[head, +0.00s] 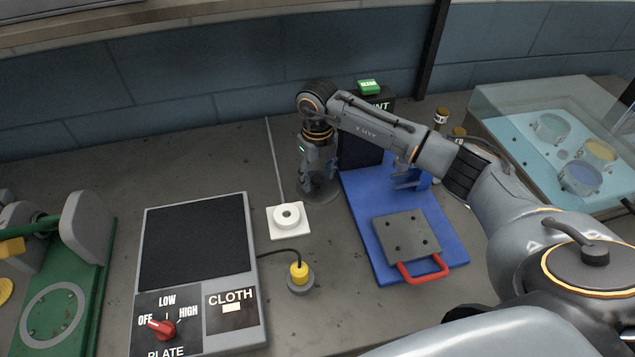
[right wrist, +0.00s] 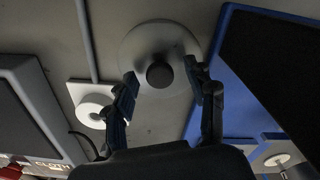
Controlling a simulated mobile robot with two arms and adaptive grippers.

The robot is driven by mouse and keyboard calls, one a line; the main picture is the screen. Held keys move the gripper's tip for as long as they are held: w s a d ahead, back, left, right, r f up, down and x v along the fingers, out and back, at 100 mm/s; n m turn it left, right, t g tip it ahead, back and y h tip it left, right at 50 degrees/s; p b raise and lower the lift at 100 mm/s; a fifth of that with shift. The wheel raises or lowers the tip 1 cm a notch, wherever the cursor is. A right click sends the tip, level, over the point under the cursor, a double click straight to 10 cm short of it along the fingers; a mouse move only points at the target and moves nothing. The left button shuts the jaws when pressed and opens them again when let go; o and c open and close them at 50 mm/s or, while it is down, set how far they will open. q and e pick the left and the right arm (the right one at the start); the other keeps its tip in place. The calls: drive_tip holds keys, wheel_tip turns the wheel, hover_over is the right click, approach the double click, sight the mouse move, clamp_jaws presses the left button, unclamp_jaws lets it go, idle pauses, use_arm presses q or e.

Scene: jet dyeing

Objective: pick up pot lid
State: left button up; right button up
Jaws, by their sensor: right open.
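The pot lid is a round, grey, see-through-looking disc (right wrist: 150,38) with a dark round knob (right wrist: 160,75), lying on the table. In the head view only part of the lid (head: 323,197) shows, behind and below my right gripper (head: 317,186). My right gripper is open and points down over the lid. In the right wrist view its two fingers (right wrist: 165,90) stand on either side of the knob, with visible gaps; I see no contact. The exact height above the knob is hard to tell. My left gripper is not in view.
A white square base with a ring (head: 289,217) and a thin upright rod stand left of the lid. A blue stand (head: 360,195) is close on the right. A hot plate (head: 195,240) is at front left, a yellow-topped weight (head: 299,274) in front. A glass-walled bath (head: 520,150) stands far right.

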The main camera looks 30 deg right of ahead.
clamp_jaws()
drive_tip(key=shift+r, duration=0.1)
